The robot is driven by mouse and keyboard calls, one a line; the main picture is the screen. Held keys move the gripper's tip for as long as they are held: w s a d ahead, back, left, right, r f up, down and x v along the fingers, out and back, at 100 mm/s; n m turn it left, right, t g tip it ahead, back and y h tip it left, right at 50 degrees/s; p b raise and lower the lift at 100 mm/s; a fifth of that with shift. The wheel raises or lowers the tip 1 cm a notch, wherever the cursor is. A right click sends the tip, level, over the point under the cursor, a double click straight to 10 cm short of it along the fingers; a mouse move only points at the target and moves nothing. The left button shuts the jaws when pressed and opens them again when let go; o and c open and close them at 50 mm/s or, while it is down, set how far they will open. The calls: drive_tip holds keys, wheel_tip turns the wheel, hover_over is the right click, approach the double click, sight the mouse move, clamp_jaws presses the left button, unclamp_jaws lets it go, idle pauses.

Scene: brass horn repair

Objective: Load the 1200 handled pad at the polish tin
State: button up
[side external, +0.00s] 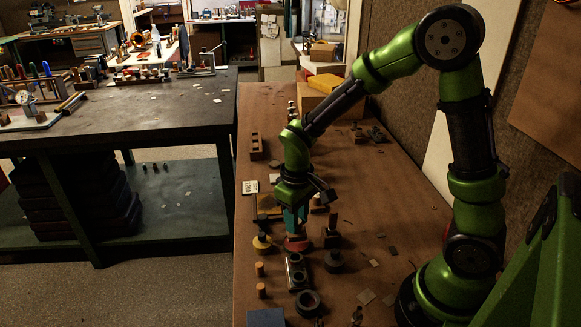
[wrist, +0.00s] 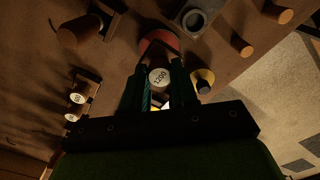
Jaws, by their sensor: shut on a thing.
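The handled pad marked 1200 (wrist: 158,78) shows its round pale label between my teal fingers in the wrist view. My gripper (side external: 297,229) points down and is shut on the pad's handle; it also shows in the wrist view (wrist: 159,70). A red round piece (side external: 298,244) lies directly below the fingers, and its edge shows past the label in the wrist view (wrist: 158,40). I cannot tell whether it is the pad's base or a separate tin under it. No readable label identifies the polish tin.
A yellow disc with a dark knob (side external: 262,244) stands close left. A dark-based handled piece (side external: 333,261) stands right. A metal block with a round recess (side external: 296,272) and a dark ring (side external: 307,303) lie nearer the camera. Small wooden cylinders (side external: 260,269) stand along the left edge.

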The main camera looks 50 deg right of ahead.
drive_tip(key=shift+r, duration=2.2)
drive_tip(key=shift+s+r, duration=0.1)
